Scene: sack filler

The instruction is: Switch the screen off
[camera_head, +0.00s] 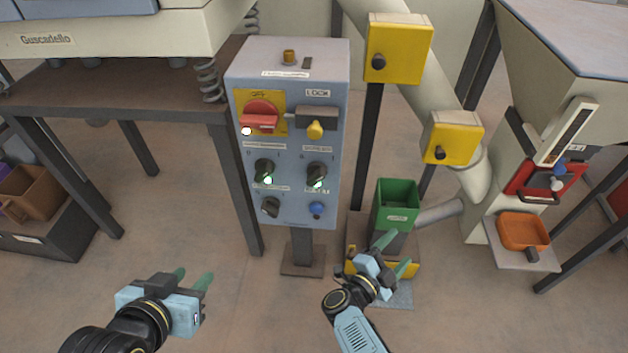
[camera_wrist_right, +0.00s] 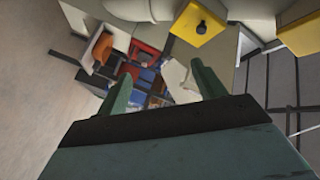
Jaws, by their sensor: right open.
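A grey-blue control panel (camera_head: 238,190) stands on a post at the centre of the head view. It carries a red rotary switch (camera_head: 260,115) on a yellow plate, with a white light at its lower left. Below are two black knobs, left (camera_head: 264,169) and right (camera_head: 316,172), each with a green-white glow. A third black knob (camera_head: 270,207) shows no glow. The labels are too blurred to tell which knob is the screen's. My left gripper (camera_head: 195,277) is open and empty, below left of the panel. My right gripper (camera_head: 398,253) is open and empty, below right of it.
A yellow knob (camera_head: 315,130) under a grey block and a blue button (camera_head: 316,209) share the panel. A spring-mounted machine (camera_head: 60,40) stands left. Yellow boxes (camera_head: 398,50), a green bin (camera_head: 397,205) and an orange tray (camera_head: 523,231) are right. Floor before the panel is clear.

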